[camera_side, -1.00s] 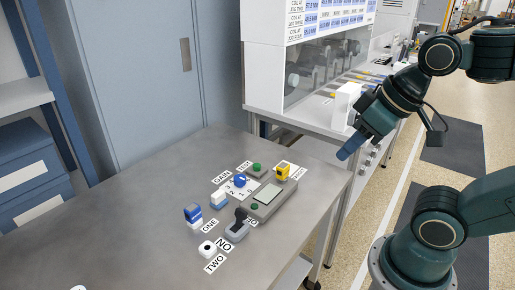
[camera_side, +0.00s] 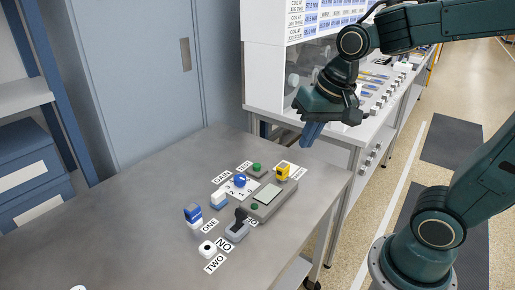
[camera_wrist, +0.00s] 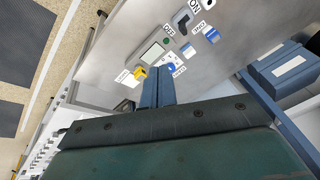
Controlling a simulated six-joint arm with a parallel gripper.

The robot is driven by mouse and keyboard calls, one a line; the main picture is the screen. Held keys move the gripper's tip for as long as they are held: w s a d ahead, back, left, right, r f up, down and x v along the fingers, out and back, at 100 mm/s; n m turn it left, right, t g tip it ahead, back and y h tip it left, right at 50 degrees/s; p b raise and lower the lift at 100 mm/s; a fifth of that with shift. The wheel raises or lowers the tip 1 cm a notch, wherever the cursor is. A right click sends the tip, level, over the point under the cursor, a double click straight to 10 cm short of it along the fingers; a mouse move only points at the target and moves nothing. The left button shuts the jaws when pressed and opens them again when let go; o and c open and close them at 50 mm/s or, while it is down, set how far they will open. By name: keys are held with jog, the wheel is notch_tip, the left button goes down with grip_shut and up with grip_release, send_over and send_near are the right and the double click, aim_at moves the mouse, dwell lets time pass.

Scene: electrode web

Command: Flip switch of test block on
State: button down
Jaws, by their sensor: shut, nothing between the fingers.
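A grey switch with a dark lever (camera_side: 238,225) sits on the near part of the table panel, between a label that seems to read ON and a partly hidden OFF label. The lever seems to lean toward the OFF end. In the wrist view the switch (camera_wrist: 182,22) lies beyond my fingertips, near the top edge. My gripper (camera_side: 307,143) is shut and empty, high above the far right part of the table and well apart from the switch. In the wrist view its blue fingers (camera_wrist: 158,75) point toward the panel.
Near the switch are a grey block with a pale screen (camera_side: 267,194), a yellow part (camera_side: 282,172), a green button (camera_side: 257,168), a blue knob (camera_side: 240,181), blue-white rockers (camera_side: 193,214) and a round white button (camera_side: 207,249). The table's left side (camera_side: 110,215) is mostly clear.

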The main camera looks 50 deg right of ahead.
jog(key=w+f+m+g, duration=0.2)
jog(key=w+f+m, duration=0.4)
jog(key=w, duration=0.3)
jog(key=m+g, duration=0.1)
jog(key=m, duration=0.4)
send_over(255, 209)
jog(key=d, duration=0.1)
notch_tip(255, 209, down, 9)
jog(key=shift+w+f+m+g+y, duration=0.1)
jog(key=shift+f+m+g+y, duration=0.25)
jog(key=shift+f, duration=0.35)
jog(key=f, duration=1)
jog(key=shift+a, duration=0.4)
jog(key=shift+a+r, duration=0.25)
jog(key=shift+a, duration=0.2)
jog(key=shift+a+r, duration=0.2)
jog(key=shift+a, duration=0.25)
jog(key=shift+a+r, duration=0.2)
jog(key=shift+a, duration=0.3)
jog(key=shift+a+r, duration=0.2)
jog(key=shift+a, duration=0.25)
